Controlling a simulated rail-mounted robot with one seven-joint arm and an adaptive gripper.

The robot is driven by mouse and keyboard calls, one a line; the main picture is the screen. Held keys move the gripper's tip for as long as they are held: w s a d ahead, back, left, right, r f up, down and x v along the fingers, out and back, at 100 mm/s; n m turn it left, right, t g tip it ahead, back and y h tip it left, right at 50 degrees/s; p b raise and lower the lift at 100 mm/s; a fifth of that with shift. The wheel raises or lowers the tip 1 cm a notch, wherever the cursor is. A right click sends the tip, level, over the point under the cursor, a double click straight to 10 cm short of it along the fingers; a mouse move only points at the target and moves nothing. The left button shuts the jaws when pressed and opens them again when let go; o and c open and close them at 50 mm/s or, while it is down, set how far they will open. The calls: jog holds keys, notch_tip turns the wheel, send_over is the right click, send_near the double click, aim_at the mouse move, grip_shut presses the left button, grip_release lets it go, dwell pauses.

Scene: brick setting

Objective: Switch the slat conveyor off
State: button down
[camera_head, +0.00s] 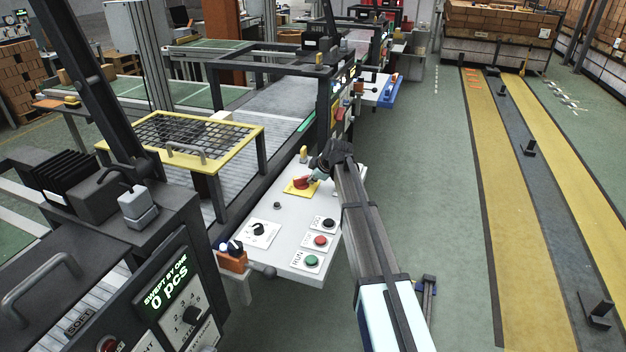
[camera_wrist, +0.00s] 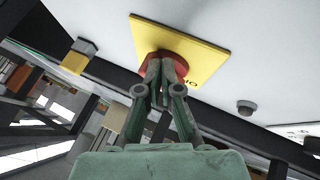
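A red rotary knob (camera_head: 301,183) sits on a yellow plate (camera_head: 290,190) at the far part of a white control panel (camera_head: 285,222). In the wrist view, the red knob (camera_wrist: 178,66) shows around my fingertips, on the yellow plate (camera_wrist: 205,52) with black lettering partly seen. My gripper (camera_head: 315,178) is at the knob, coming from the right. In the wrist view, my gripper (camera_wrist: 161,66) has its fingertips drawn close together with a little red between them, apparently closed on the knob's grip. The fingers hide the knob's middle, and its setting is unclear.
The panel also carries a black selector (camera_head: 258,229), a black button (camera_head: 329,223), a red button (camera_head: 320,240) and a green RUN button (camera_head: 311,261). A yellow-framed mesh guard (camera_head: 190,140) stands left. A display box (camera_head: 165,290) reads "SWEPT BY ONE 0 pcs". Open floor lies right.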

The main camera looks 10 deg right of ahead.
jog(key=shift+d, duration=0.1)
jog(key=shift+s+d, duration=0.1)
jog(key=shift+s, duration=0.15)
jog(key=s, duration=0.1)
jog(key=s+d, duration=0.1)
jog(key=s, duration=0.1)
jog(key=shift+s+d+r+b, duration=0.2)
jog(key=shift+s+r+b, duration=0.05)
jog(key=shift+s+b, duration=0.1)
jog(key=s+d+r+b, duration=0.1)
jog(key=s+d+r, duration=0.1)
jog(key=d+r, duration=0.2)
notch_tip(320, 180, up, 4)
jog(key=shift+s+d+f, duration=0.25)
jog(key=shift+s+d, duration=0.1)
jog(key=shift+s, duration=0.05)
